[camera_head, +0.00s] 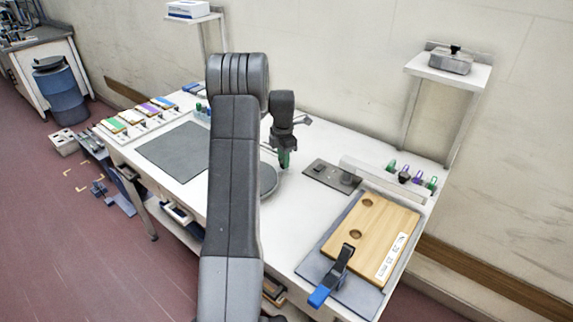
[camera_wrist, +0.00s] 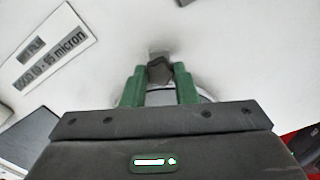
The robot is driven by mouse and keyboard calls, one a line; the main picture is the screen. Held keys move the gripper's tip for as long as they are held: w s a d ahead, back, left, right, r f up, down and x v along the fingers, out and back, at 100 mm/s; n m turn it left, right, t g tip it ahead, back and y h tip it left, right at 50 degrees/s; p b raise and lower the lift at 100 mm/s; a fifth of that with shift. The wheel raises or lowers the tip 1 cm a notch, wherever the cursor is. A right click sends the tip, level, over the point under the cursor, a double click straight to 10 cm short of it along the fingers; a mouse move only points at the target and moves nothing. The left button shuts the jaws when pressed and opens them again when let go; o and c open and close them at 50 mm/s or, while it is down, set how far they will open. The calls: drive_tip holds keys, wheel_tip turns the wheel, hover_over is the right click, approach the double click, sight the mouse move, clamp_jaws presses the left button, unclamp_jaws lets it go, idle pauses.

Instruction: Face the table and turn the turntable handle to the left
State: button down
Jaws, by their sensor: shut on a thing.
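The white table (camera_head: 300,215) stands in front of me in the head view. The grey round turntable (camera_head: 268,179) sits near its middle, largely hidden behind my arm. My gripper (camera_head: 284,158) points down over the turntable's right side. In the wrist view, the green fingers of my gripper (camera_wrist: 160,82) are closed on a small dark piece, the turntable handle (camera_wrist: 159,69). Part of the turntable's pale rim (camera_wrist: 205,97) shows beside the fingers. The far part of the turntable is hidden by the gripper body.
A wooden board (camera_head: 385,228) with a blue-handled clamp (camera_head: 332,276) lies at the table's right. A dark plate (camera_head: 332,177) lies right of the gripper. A grey mat (camera_head: 172,150) and coloured cards (camera_head: 130,117) lie left. Wall shelves (camera_head: 448,72) stand behind.

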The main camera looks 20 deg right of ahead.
drive_tip(key=w+n, duration=0.1)
drive_tip(key=w+a+n, duration=0.1)
drive_tip(key=w+n, duration=0.2)
drive_tip(key=w, duration=0.1)
drive_tip(key=shift+w+a+n, duration=0.1)
drive_tip(key=shift+a+n, duration=0.2)
drive_tip(key=w+a+n, duration=0.1)
drive_tip(key=w+n, duration=0.1)
drive_tip(key=w+a+n, duration=0.1)
drive_tip(key=a+n, duration=0.1)
drive_tip(key=shift+w+a+p, duration=0.1)
drive_tip(key=shift+w+p, duration=0.2)
drive_tip(key=shift+w, duration=0.05)
drive_tip(key=shift+w+a+n, duration=0.45)
drive_tip(key=shift+a+n, duration=0.3)
drive_tip(key=shift+n, duration=0.1)
drive_tip(key=shift+w+a+n, duration=0.4)
drive_tip(key=shift+a+n, duration=0.3)
drive_tip(key=shift+n, duration=0.15)
drive_tip(key=c, duration=1.1)
unclamp_jaws()
drive_tip(key=shift+c, duration=0.2)
drive_tip(key=shift+r, duration=0.1)
wheel_tip(320, 180, up, 14)
drive_tip(key=b, duration=0.1)
drive_tip(key=shift+f, duration=0.2)
